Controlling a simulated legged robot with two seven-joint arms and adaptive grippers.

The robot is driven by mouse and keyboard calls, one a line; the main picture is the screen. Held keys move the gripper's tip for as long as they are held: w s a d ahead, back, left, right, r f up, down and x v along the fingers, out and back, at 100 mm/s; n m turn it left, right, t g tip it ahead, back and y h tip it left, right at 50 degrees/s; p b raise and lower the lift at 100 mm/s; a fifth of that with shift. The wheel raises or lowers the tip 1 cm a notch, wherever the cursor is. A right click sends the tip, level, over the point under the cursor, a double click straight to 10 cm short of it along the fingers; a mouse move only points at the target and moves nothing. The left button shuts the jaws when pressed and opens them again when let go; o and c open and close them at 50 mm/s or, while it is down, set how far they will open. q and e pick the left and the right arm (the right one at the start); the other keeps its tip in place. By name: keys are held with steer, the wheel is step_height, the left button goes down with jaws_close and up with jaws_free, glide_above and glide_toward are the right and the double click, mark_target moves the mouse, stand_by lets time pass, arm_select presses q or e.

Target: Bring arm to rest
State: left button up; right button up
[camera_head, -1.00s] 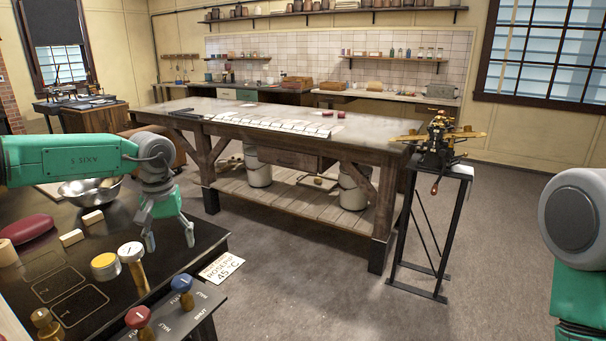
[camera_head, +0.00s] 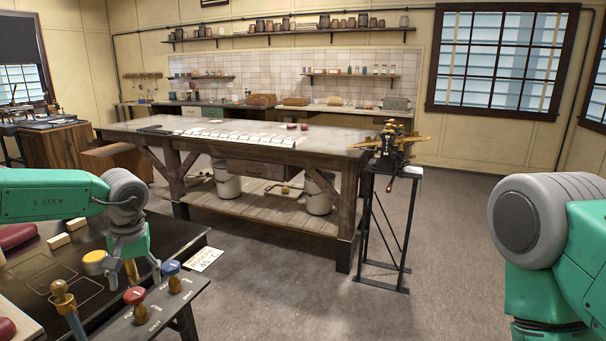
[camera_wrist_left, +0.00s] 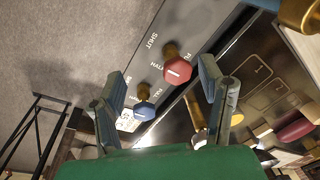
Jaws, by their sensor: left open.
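My left arm (camera_head: 55,196) comes in from the left, green with a grey wrist joint. Its gripper (camera_head: 135,282) points down over the dark table's right part, fingers apart and nothing between them. In the left wrist view the two fingers (camera_wrist_left: 163,72) stand apart, with a red knob (camera_wrist_left: 177,69) and a blue knob (camera_wrist_left: 144,110) seen beyond them. My right arm (camera_head: 545,235) shows at the right edge as a green link and grey joint; its gripper is out of view.
A panel with red (camera_head: 134,295) and blue (camera_head: 171,267) knobs stands at the dark table's front. A brass-handled knob (camera_head: 62,297) and a yellow-topped jar (camera_head: 94,262) are near the gripper. A long wooden workbench (camera_head: 270,150) stands behind; a stand with a device (camera_head: 393,150) is right of it. Floor between is clear.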

arm_select(q)
steer(key=s+d+f+m+t+y+b, duration=0.1)
steer(key=s+d+f+t+b, duration=0.2)
steer(key=f, duration=0.5)
steer(key=s+d+f+m+b, duration=0.1)
steer(key=s+d+f, duration=0.25)
steer(key=f, duration=0.45)
steer(key=s+d+f+m+t+y+b, duration=0.1)
steer(key=s+d+f+t+b, duration=0.2)
steer(key=f, duration=0.6)
steer(key=s+f+m+g+h+b, duration=0.1)
steer(key=s+f+g+b, duration=0.1)
steer(key=s, duration=1.2)
steer(key=s+a+f+m+g+h+b, duration=0.1)
steer(key=s+f, duration=0.5)
steer(key=s, duration=0.8)
steer(key=g+h, duration=0.1)
steer(key=g, duration=0.1)
steer(key=shift+s+a+f+g+h+b, duration=0.3)
steer(key=shift+s+g+b, duration=0.05)
steer(key=shift+g, duration=0.05)
arm_select(e)
step_height(320, 180, down, 11)
steer(key=shift+w+f, duration=0.15)
steer(key=shift+w, duration=0.15)
